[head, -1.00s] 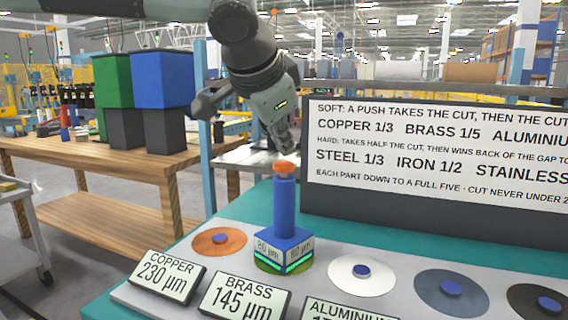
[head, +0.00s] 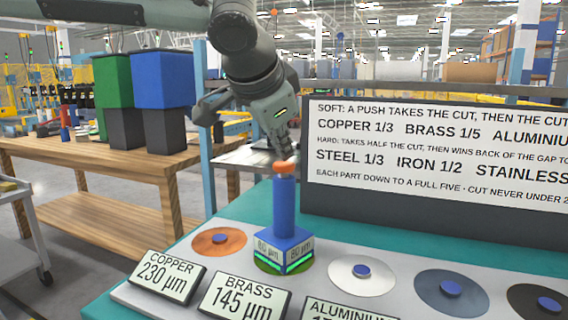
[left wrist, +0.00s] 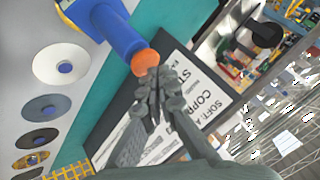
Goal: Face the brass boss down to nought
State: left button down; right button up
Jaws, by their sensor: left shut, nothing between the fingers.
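A blue tool (head: 284,215) with an orange knob (head: 284,169) stands upright on the brass boss. Its square base has a lit green band and reads 80 µm on two faces. Only a greenish-gold rim of the brass boss (head: 268,267) shows under the base. The brass card (head: 245,300) reads 145 µm. My left gripper (head: 285,160) is shut and empty, its fingertips at the orange knob. In the left wrist view the closed fingertips (left wrist: 152,76) overlap the knob's edge (left wrist: 145,61); I cannot tell whether they touch. My right gripper is not in view.
A copper disc (head: 219,242) lies left of the tool; a white disc (head: 360,276), a grey disc (head: 451,293) and a dark disc (head: 540,302) lie to its right. The copper card (head: 168,277) reads 230 µm. A rule board (head: 440,215) stands behind.

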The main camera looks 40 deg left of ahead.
aim_at(283, 164)
pick_arm(q)
jog(key=shift+f+b, duration=0.35)
jog(key=shift+f, duration=0.4)
dwell(0.7)
dwell(0.3)
jog(key=shift+r+p, duration=1.15)
jog(key=shift+p, duration=0.1)
notch_tip(283, 164, up, 5)
jog(key=p, duration=0.5)
jog(key=shift+r+p, duration=0.1)
jog(key=shift+p, duration=0.2)
dwell(0.4)
